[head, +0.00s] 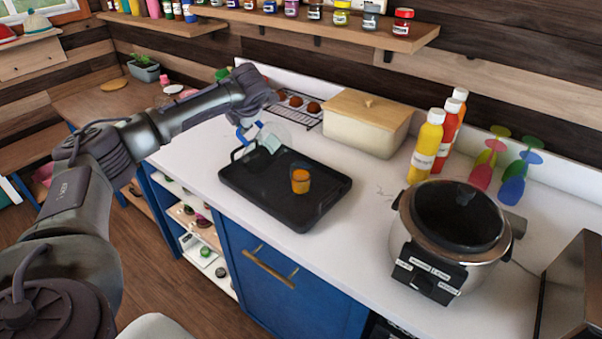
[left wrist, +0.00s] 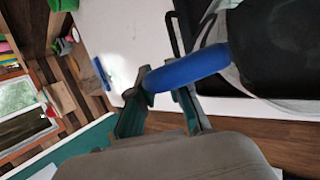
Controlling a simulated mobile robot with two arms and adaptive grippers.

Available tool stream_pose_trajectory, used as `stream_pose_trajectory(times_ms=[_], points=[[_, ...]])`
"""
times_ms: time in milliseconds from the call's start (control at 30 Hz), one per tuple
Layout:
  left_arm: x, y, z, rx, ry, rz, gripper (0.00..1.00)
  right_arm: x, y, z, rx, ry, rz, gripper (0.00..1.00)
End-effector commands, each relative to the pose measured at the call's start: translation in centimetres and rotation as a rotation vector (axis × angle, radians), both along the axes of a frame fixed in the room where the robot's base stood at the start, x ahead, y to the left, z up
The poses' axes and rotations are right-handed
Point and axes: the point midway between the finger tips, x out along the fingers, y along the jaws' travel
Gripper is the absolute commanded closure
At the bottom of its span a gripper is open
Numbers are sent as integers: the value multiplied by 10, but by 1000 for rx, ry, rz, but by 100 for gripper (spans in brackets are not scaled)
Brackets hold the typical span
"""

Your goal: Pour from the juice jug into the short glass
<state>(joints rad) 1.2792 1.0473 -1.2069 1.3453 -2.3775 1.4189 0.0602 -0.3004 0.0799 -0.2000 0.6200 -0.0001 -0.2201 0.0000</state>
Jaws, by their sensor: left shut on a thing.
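The juice jug (head: 279,134) is clear with a blue handle and hangs tilted above the back of the black tray. No orange liquid shows clearly in it. My left gripper (head: 246,134) is shut on its blue handle; in the left wrist view the handle (left wrist: 188,70) lies between the fingers (left wrist: 160,98) and part of the clear body (left wrist: 228,35) shows at the right. The short glass (head: 300,181) stands upright on the tray, holding orange juice, below and right of the jug and apart from it. My right gripper is not in view.
The black tray (head: 325,203) lies on the white counter (head: 368,200). A cream bin with a wooden lid (head: 370,103) and a rack (head: 300,117) stand behind. Sauce bottles (head: 426,146) and a slow cooker (head: 450,255) are to the right. A shelf of jars (head: 370,33) hangs above.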

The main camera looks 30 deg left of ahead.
Motion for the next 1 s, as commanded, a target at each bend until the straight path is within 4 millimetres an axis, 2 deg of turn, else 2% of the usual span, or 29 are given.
stream_pose_trajectory(times_ms=[200,300,500,700,1000], points=[[-2,29,-14,-219,-9,8,100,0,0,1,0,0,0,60],[-2,39,-20,-318,-15,8,100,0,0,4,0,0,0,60],[-2,51,-20,-482,-22,5,100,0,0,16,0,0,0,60],[-1,55,-26,-588,-26,3,100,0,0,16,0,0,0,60],[-2,58,-28,-647,-27,0,100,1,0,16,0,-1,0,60]])
